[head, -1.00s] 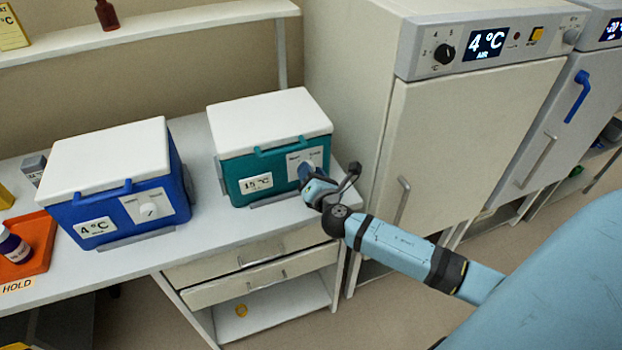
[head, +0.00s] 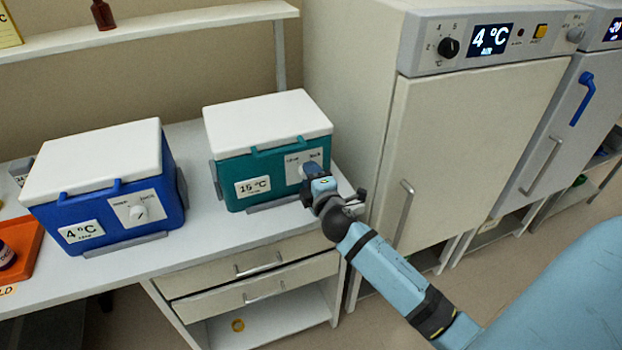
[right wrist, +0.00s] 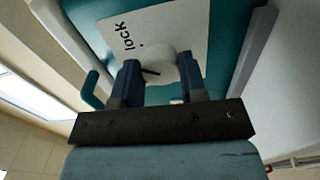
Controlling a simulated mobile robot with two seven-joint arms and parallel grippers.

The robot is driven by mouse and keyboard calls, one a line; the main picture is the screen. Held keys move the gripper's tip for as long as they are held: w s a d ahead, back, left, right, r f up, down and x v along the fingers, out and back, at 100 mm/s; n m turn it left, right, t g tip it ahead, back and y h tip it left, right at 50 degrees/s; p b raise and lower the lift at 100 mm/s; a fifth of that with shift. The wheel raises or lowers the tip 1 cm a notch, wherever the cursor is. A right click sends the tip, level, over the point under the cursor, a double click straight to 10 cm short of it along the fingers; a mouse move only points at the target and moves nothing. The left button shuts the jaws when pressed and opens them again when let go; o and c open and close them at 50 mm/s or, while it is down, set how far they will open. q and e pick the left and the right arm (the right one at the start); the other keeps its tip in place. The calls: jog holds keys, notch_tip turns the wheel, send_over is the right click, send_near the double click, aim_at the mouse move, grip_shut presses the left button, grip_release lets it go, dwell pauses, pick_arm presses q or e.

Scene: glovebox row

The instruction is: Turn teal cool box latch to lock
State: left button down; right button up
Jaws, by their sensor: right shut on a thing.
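The teal cool box (head: 232,168) with a white lid stands on the bench, marked 15 °C. Its white latch plate (head: 293,168) is on the right of the front face. In the right wrist view the round white latch knob (right wrist: 158,68) has a dark pointer line, and the word "lock" is printed on the plate (right wrist: 150,32). My right gripper (head: 312,172) is at the latch, and its blue fingers (right wrist: 160,84) are shut on the knob from both sides. In the head view the gripper hides most of the knob. My left gripper is out of view.
A blue cool box (head: 100,190) marked 4 °C, with a similar latch, stands to the left. An orange tray (head: 22,262) lies at the bench's left end. A tall cabinet (head: 470,150) with a handle stands close on the right. Drawers (head: 250,275) are under the bench.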

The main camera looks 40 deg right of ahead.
jog(key=shift+m, duration=1.2)
jog(key=o, duration=0.9)
jog(key=shift+o, duration=0.2)
jog(key=b+v, duration=0.1)
jog(key=v, duration=1.3)
jog(key=shift+b, duration=0.4)
jog(key=shift+w, duration=0.15)
